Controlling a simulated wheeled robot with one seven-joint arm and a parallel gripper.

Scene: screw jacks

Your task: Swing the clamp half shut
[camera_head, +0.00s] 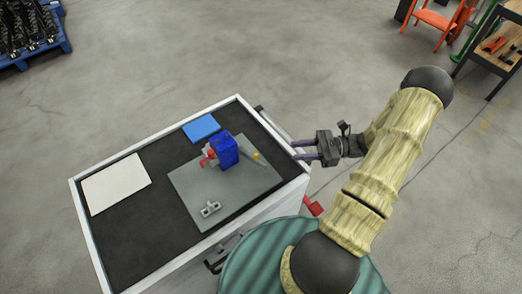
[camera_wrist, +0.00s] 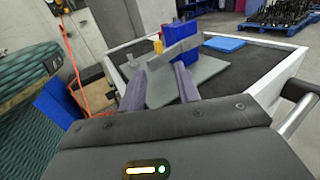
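A blue block (camera_head: 227,151) stands upright on a grey plate (camera_head: 196,186), with a small red part (camera_head: 208,157) at its left side. A grey bar (camera_head: 253,164), apparently the clamp half, reaches out from the block toward the right, beside a yellow tip (camera_head: 257,156). In the wrist view the bar (camera_wrist: 172,53) crosses in front of the blue block (camera_wrist: 180,32); the yellow piece (camera_wrist: 158,45) is at its left. My gripper (camera_head: 294,150) is open and empty at the table's right edge, apart from the bar. Its fingers (camera_wrist: 160,87) point toward the bar.
A small grey bracket (camera_head: 210,209) sits on the plate's near part. A white sheet (camera_head: 116,184) and a blue pad (camera_head: 202,128) lie on the dark top of the white-rimmed cart (camera_head: 86,226). Bare black surface is free at the near left.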

